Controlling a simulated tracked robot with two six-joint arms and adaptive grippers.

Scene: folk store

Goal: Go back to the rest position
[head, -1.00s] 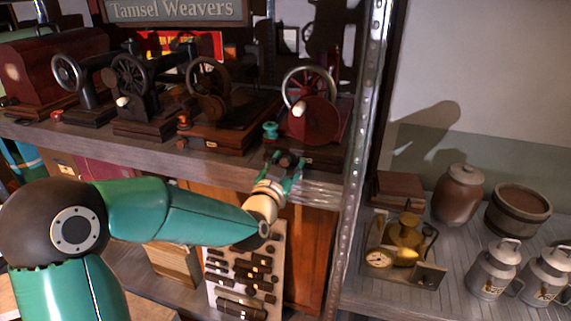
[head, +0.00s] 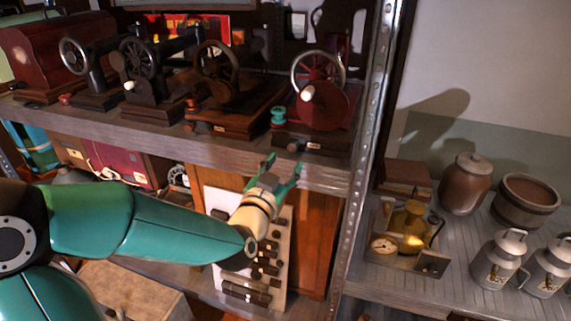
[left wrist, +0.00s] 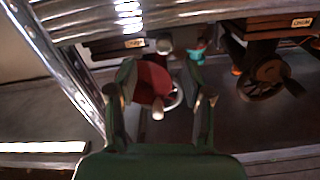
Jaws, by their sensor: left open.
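My left gripper (head: 279,176) is open and empty in the head view, just in front of the edge of the upper shelf (head: 215,152). It points up toward the red-wheeled machine (head: 322,102). In the left wrist view its two fingers (left wrist: 159,100) are spread apart. The red machine (left wrist: 152,82) shows between them, beyond the fingertips, with no contact visible. A small teal spool (head: 278,116) stands at the left front of that machine. My right gripper is not in view.
Several old sewing machines (head: 145,75) line the upper shelf. A metal post (head: 368,130) rises right of my gripper. A board with dark pieces (head: 272,262) stands below it. A lower surface at the right holds a brass lamp (head: 409,226), brown jar (head: 465,184), wooden tub (head: 525,200) and milk cans (head: 499,262).

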